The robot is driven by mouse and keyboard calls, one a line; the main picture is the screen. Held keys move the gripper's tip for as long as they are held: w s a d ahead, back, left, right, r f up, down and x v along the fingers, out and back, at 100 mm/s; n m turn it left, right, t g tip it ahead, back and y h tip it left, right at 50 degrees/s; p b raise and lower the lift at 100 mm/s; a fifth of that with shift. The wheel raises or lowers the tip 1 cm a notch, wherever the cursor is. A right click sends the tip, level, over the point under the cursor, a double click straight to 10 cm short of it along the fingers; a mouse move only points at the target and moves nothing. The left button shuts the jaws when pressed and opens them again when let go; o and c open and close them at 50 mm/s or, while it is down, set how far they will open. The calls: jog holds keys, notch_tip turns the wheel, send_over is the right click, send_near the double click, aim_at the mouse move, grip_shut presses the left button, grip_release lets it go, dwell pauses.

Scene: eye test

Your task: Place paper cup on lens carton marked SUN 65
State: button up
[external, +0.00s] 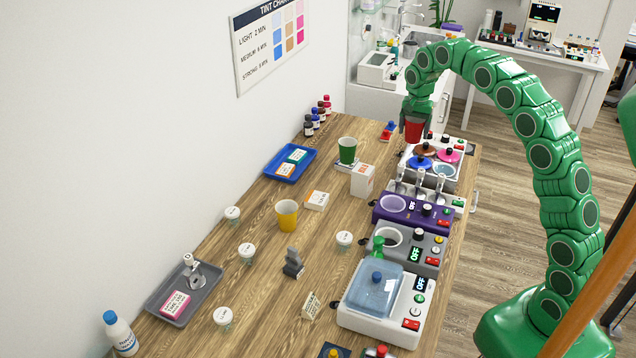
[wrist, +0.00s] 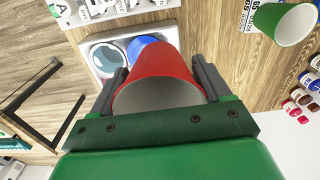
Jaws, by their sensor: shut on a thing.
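My gripper (external: 413,117) is shut on a red paper cup (external: 414,132), held above the tinting machines at the bench's right edge. In the wrist view the red cup (wrist: 160,68) sits between the two fingers (wrist: 160,80), its open mouth towards the camera. A green cup (external: 347,148) stands at a flat white carton (external: 340,164); both also show in the wrist view, the green cup (wrist: 297,24) beside the carton (wrist: 265,16). An upright white carton (external: 362,181) and a low one (external: 318,200) stand nearer. I cannot surely read which is marked SUN 65.
An orange cup (external: 287,215) and several white-lidded jars (external: 247,252) stand on the wooden bench (external: 262,312). A blue tray (external: 276,177) and a grey tray (external: 157,299) lie along the wall. Machines, including a purple one (external: 412,216), line the right edge.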

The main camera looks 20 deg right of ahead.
jog(key=shift+r, duration=0.6)
jog(key=shift+a+r, duration=0.3)
jog(key=shift+r, duration=0.5)
jog(key=s+a, duration=0.4)
jog(key=a, duration=0.5)
jog(key=s+a, duration=0.3)
jog(key=a, duration=0.6)
jog(key=s+a, duration=0.4)
jog(key=a, duration=0.5)
jog(key=shift+w+a+f, duration=1.1)
jog(key=shift+w+f, duration=0.8)
jog(key=shift+f, duration=0.5)
jog(key=shift+w+a+f, duration=1.15)
jog(key=shift+w+f, duration=0.8)
jog(key=shift+f, duration=0.4)
jog(key=shift+w+a+f, duration=1.1)
jog(key=shift+w+f, duration=0.8)
jog(key=shift+f, duration=0.5)
jog(key=shift+w+f, duration=0.1)
